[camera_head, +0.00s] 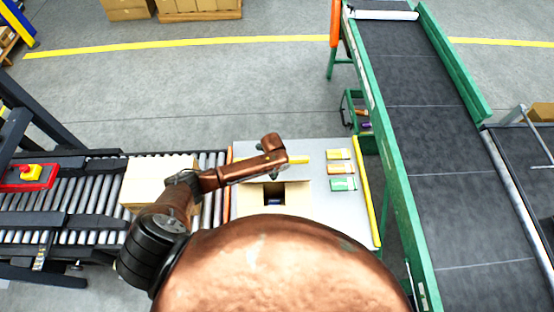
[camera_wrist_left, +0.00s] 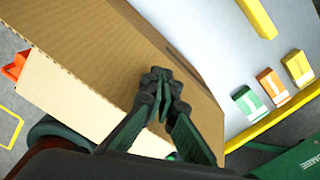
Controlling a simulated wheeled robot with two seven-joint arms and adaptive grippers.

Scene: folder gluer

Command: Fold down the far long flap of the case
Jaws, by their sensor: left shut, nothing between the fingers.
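The case (camera_head: 248,200) is a brown cardboard box on the pale table, in front of me. Its top is at least partly open, with a dark inside and a small blue-and-white item in it. My body hides its near side. My left gripper (camera_head: 275,172) is over the far side of the case, small and dark under my copper wrist. In the left wrist view my left gripper (camera_wrist_left: 160,85) is shut and empty, its tips in front of brown cardboard (camera_wrist_left: 90,40). I cannot tell whether they touch it. My right gripper is not in view.
The pale table (camera_head: 320,222) carries yellow, orange and green packets (camera_head: 342,169) right of the case and a yellow bar (camera_head: 298,159) behind it. A carton (camera_head: 145,178) sits on the roller conveyor (camera_head: 75,192) at left. A green-sided belt conveyor (camera_head: 420,120) stands at right.

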